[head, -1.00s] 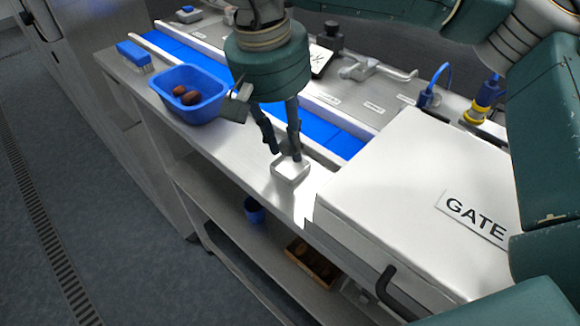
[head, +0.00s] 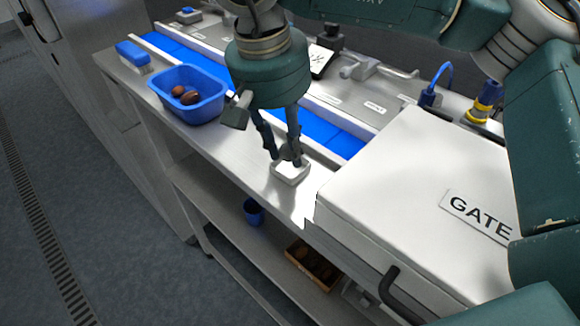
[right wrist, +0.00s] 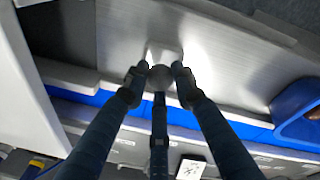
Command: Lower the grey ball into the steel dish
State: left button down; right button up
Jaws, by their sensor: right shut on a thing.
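The grey ball (right wrist: 160,77) sits between the fingertips of my right gripper (right wrist: 157,76) in the right wrist view. The gripper is shut on it. The steel dish (head: 289,178) is a small, bright, square-looking dish on the steel bench. In the head view my right gripper (head: 286,160) points down with its fingertips over the dish. The dish also shows just beyond the ball in the right wrist view (right wrist: 165,52), partly hidden by it. I cannot tell whether the ball touches the dish. My left gripper is out of view.
A blue tub (head: 205,110) with brown dates stands at the left, near a blue brush (head: 133,54). A blue belt (head: 330,135) runs behind the dish. The white GATE box (head: 400,180) stands close to its right. Bare bench lies left of the dish.

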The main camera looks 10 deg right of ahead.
aim_at(278, 171)
jog(key=shift+f+b, duration=0.65)
jog(key=shift+f, duration=0.15)
dwell(0.4)
jog(key=o, duration=1.1)
jog(key=shift+c, duration=0.2)
jog(key=shift+r, duration=0.1)
notch_tip(278, 171, up, 12)
jog(key=a, duration=0.1)
jog(key=shift+s+a, duration=0.4)
jog(key=shift+s, duration=0.05)
